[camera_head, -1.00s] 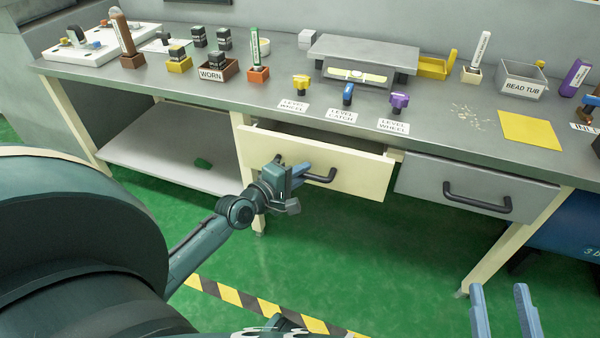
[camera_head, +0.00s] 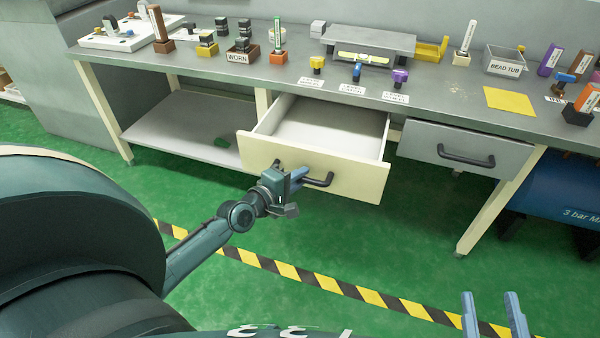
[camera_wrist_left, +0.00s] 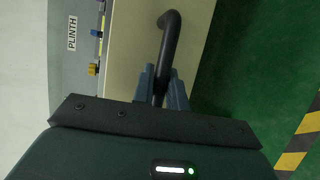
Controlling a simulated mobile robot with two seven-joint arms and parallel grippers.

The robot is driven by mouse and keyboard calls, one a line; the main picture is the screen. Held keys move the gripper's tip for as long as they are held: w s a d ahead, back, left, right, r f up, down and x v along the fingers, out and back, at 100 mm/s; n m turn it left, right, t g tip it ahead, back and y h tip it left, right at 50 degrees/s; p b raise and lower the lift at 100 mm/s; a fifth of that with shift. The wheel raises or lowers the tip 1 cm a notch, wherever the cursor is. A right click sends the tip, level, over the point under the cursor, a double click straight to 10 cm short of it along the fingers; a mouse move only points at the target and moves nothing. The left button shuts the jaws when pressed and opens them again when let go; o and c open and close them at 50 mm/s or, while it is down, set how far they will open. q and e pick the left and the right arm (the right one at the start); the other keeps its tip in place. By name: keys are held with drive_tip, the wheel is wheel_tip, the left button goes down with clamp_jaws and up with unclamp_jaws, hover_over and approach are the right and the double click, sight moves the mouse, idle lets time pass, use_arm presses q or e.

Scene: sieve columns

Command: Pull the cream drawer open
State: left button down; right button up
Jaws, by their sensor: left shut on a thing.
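The cream drawer (camera_head: 345,182) stands well out from under the bench, and the part of its inside that shows is pale and empty. Its dark bar handle (camera_head: 321,181) is on the front face. My left gripper (camera_head: 299,174) is shut on this handle. In the left wrist view the two fingers (camera_wrist_left: 160,88) close around the dark handle (camera_wrist_left: 169,38) in front of the cream face. My right gripper (camera_head: 490,310) is at the bottom right, its two fingers apart with nothing between them, away from the bench.
A grey drawer (camera_head: 465,148) with a dark handle is shut to the right. The bench top (camera_head: 440,92) holds blocks, coloured knobs, a grey bead tub (camera_head: 504,62) and a yellow sheet (camera_head: 509,100). Green floor with a striped yellow-black line (camera_head: 330,284) lies in front.

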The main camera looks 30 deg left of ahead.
use_arm(q)
drive_tip(key=shift+s+d, duration=0.15)
drive_tip(key=shift+s, duration=0.65)
drive_tip(key=c, duration=1.4)
unclamp_jaws()
drive_tip(key=p+v, duration=0.2)
drive_tip(key=v, duration=1.1)
drive_tip(key=shift+s, duration=0.15)
